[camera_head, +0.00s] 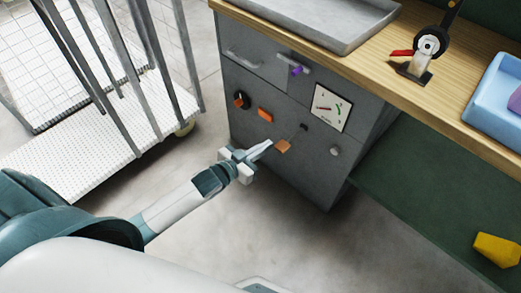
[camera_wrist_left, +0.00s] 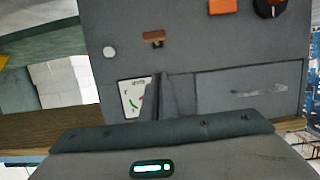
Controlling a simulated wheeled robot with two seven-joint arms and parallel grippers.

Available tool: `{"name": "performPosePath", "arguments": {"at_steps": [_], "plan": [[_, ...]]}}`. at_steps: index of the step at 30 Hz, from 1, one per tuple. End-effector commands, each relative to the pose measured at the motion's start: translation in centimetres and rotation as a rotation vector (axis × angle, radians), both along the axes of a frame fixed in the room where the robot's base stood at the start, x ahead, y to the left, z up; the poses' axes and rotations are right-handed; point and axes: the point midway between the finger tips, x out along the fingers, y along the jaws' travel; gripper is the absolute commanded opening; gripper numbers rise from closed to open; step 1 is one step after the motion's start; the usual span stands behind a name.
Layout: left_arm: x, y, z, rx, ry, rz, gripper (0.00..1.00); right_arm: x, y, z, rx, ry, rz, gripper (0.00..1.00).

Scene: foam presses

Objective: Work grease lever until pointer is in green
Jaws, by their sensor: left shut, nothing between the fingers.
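The grease lever is an orange-brown handle (camera_head: 283,146) on a short dark arm on the grey cabinet front; in the left wrist view its handle (camera_wrist_left: 153,37) shows above my fingers. The white gauge (camera_head: 329,108) sits up and right of it, with red and green marks; its pointer is too small to read. The gauge (camera_wrist_left: 134,98) is partly covered by my fingers in the wrist view. My left gripper (camera_head: 269,145) is shut and empty, its tips just left of the handle; contact cannot be told. My right gripper is out of view.
A barred cart (camera_head: 110,120) stands left. Floor before the cabinet is clear.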

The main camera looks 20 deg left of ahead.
Motion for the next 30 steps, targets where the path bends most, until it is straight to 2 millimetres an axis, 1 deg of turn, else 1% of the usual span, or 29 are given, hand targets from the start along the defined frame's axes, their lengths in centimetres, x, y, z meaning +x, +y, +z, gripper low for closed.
{"name": "performPosePath", "arguments": {"at_steps": [1,6,11,15,19,24,30], "plan": [[0.9,-0.3,-0.2,-0.001,-0.002,0.000,0.00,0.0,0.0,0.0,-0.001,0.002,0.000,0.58],[3.6,-1.3,-0.9,0.000,-0.001,0.000,0.00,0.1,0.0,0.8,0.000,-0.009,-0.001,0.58],[6.1,-2.2,-1.6,0.000,-0.001,0.000,0.00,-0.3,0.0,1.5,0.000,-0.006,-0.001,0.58],[6.0,-2.3,-3.8,-0.001,0.003,0.000,0.00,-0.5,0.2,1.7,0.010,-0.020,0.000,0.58],[6.1,-2.3,-4.9,-0.001,0.002,0.000,0.00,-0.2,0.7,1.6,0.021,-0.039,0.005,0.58],[6.0,-2.3,-5.6,-0.001,0.000,-0.001,0.00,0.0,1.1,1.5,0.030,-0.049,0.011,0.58],[6.0,-2.3,-5.6,-0.001,0.000,-0.001,0.00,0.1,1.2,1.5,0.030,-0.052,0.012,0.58]]}}
